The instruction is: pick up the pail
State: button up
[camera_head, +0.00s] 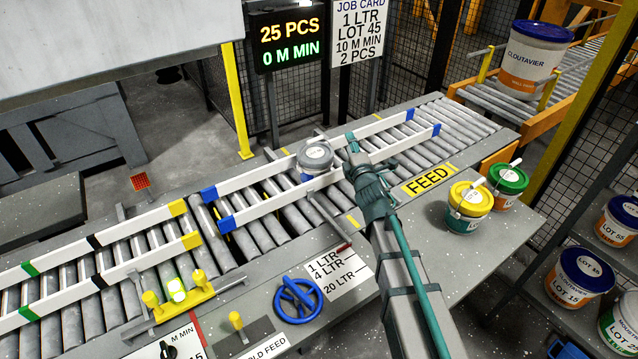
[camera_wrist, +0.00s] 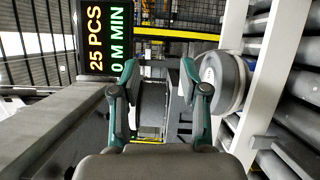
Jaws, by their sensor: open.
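A small pail (camera_head: 316,161) with a grey lid stands on the roller conveyor between the white guide rails in the head view. In the wrist view the pail (camera_wrist: 235,82) shows sideways, just right of the right finger. My gripper (camera_head: 352,146) is beside the pail, on its right in the head view. In the wrist view my gripper (camera_wrist: 160,78) is open, with a finger on each side and no pail between them. I cannot tell whether the right finger touches the pail. Part of the pail is hidden behind that finger.
White guide rails (camera_head: 268,204) flank the rollers. A yellow-lidded pail (camera_head: 468,205) and a green-lidded pail (camera_head: 508,184) stand on the grey table right of my arm. A large pail (camera_head: 530,62) is on the back conveyor. A display (camera_head: 290,40) stands behind the line.

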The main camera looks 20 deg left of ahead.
jog(key=g+b, duration=0.1)
send_near(315, 141)
jog(key=w+d, duration=0.1)
jog(key=shift+m+y, duration=0.3)
jog(key=shift+y, duration=0.1)
jog(key=x, duration=0.3)
jog(key=p+x, duration=0.1)
jog(key=x, duration=0.1)
jog(key=shift+w+a+f, duration=0.15)
jog(key=shift+a+f, duration=0.05)
jog(key=shift+f, duration=0.1)
jog(key=shift+a+p+x, duration=0.25)
jog(key=shift+p+x, duration=0.75)
jog(key=shift+x, duration=1.6)
grip_shut()
jog(key=shift+s+r, duration=0.1)
jog(key=shift+s, duration=0.15)
